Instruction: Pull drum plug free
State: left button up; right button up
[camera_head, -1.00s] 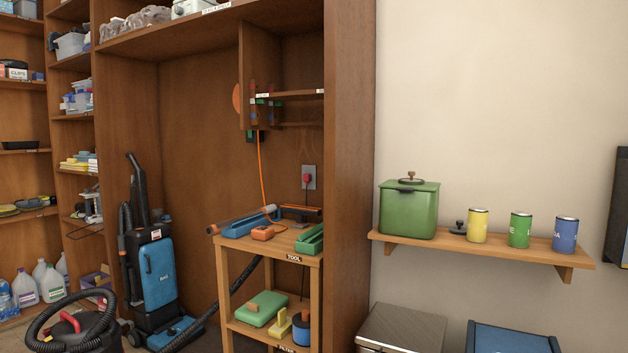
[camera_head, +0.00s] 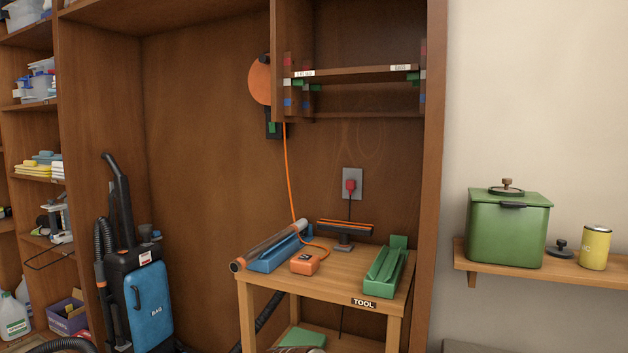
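A red plug (camera_head: 350,186) sits in a grey wall outlet (camera_head: 352,177) on the cabinet's back panel, above the small wooden table. A dark cord hangs from it and passes behind a black and orange tool head. An orange disc-shaped reel (camera_head: 260,82) is mounted on the panel at upper left, partly hidden by the shelf unit. An orange cord (camera_head: 290,180) runs down from near it to an orange box (camera_head: 305,264) on the table. I cannot tell for sure which of these is the drum plug. Neither of my grippers shows.
The wooden table (camera_head: 337,280) also holds a blue tray (camera_head: 272,258) with a grey tube, the black and orange head (camera_head: 345,228), and a green tray (camera_head: 383,272). A blue vacuum (camera_head: 148,300) stands left. A wall shelf (camera_head: 520,264) with a green bin (camera_head: 508,230) is right.

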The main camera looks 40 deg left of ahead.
aim_at(351, 184)
jog(key=i+j, duration=0.1)
jog(key=j, duration=0.45)
jog(key=i+j, duration=0.1)
jog(key=j, duration=0.4)
jog(key=i+j, duration=0.1)
jog(key=j, duration=1)
jog(key=i+j, duration=0.15)
jog(key=j, duration=0.35)
jog(key=i+j, duration=0.1)
jog(key=j, duration=0.45)
